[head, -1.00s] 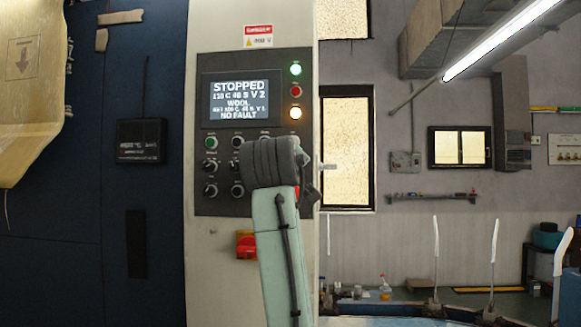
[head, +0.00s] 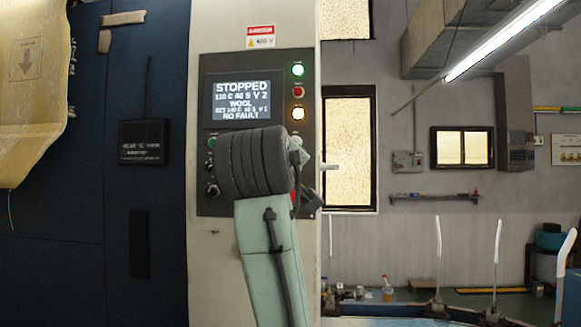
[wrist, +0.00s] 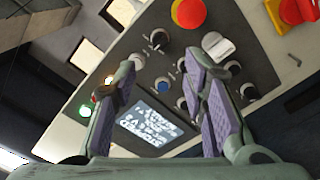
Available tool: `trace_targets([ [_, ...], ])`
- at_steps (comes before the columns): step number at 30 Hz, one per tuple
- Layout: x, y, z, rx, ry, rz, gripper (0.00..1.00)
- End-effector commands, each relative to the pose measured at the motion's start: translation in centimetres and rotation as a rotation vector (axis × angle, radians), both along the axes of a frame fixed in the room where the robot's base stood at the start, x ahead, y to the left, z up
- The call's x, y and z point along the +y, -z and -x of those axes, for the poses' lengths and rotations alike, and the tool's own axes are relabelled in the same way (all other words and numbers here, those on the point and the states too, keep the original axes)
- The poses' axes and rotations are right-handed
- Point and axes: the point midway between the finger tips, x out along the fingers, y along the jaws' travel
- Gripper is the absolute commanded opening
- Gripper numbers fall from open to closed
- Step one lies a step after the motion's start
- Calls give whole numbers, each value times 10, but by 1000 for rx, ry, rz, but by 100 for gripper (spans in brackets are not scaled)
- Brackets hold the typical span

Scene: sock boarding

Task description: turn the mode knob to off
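The control panel (head: 240,62) has rows of knobs and a screen (head: 240,101) reading STOPPED, WOOL and NO FAULT. In the head view my arm hides most of the knobs and my gripper's fingertips. In the wrist view my gripper (wrist: 162,60) is open and empty, its purple-padded fingers apart over the panel. A black knob (wrist: 158,40) and a blue button (wrist: 162,86) show between the fingers. A pale knob (wrist: 217,46) is just beyond the right finger. The knob labels are too small to read, so I cannot tell which is the mode knob.
A red mushroom button (wrist: 188,12) and a red-and-yellow switch (wrist: 290,10) lie near the knobs. Green, red and amber lamps (head: 298,92) line the screen's right side. A dark blue machine wall (head: 90,220) stands left; windows (head: 348,150) are at right.

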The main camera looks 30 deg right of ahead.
Motion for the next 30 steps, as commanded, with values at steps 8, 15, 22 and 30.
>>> trace_targets([
  [8,15,0,22,0,0,0,40],
  [15,15,0,23,0,0,0,40],
  [22,15,0,23,0,0,0,40],
  [30,84,16,-24,-110,-168,32,40],
])
